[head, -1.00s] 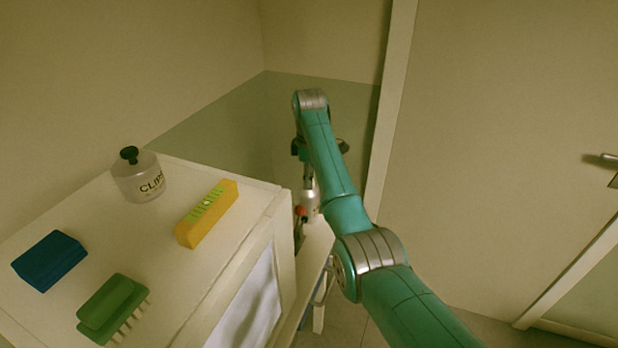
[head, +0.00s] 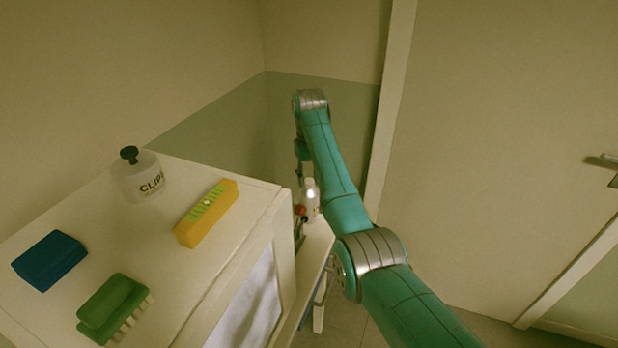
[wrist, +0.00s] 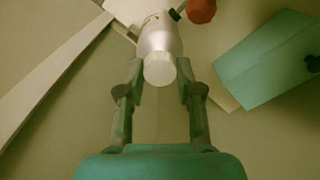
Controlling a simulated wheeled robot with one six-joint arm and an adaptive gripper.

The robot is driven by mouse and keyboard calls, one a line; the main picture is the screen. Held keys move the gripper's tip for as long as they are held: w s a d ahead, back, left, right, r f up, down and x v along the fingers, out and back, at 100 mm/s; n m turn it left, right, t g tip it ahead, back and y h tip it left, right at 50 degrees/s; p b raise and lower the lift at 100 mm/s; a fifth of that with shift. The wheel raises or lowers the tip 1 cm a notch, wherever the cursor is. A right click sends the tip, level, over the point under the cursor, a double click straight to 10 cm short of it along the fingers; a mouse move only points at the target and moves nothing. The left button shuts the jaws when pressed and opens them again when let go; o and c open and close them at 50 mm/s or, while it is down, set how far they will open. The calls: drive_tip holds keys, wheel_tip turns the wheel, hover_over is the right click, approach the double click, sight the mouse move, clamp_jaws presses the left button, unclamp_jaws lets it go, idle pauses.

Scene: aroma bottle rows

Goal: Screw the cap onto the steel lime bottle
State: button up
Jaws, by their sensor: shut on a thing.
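The steel bottle (wrist: 158,38) stands upright in the wrist view, silvery and rounded. It also shows in the head view (head: 311,198), partly beside my arm. A pale faceted cap (wrist: 159,69) sits in line with the bottle's top in the wrist view. My gripper (wrist: 159,72) is shut on the cap, with one finger on each side of it. Whether the cap is fully seated cannot be told. In the head view my gripper is mostly hidden behind my arm, above the bottle. The bottle's label is not readable.
A red-topped item (head: 300,211) stands close beside the bottle, also seen in the wrist view (wrist: 202,10).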

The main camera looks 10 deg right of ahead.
drive_tip(key=m, duration=0.6)
clamp_jaws()
drive_tip(key=o, duration=1)
unclamp_jaws()
drive_tip(key=shift+o, duration=0.2)
drive_tip(key=n, duration=0.4)
drive_tip(key=shift+n, duration=0.4)
drive_tip(key=n, duration=0.8)
drive_tip(key=shift+n, duration=0.3)
drive_tip(key=n, duration=0.4)
drive_tip(key=shift+n, duration=0.4)
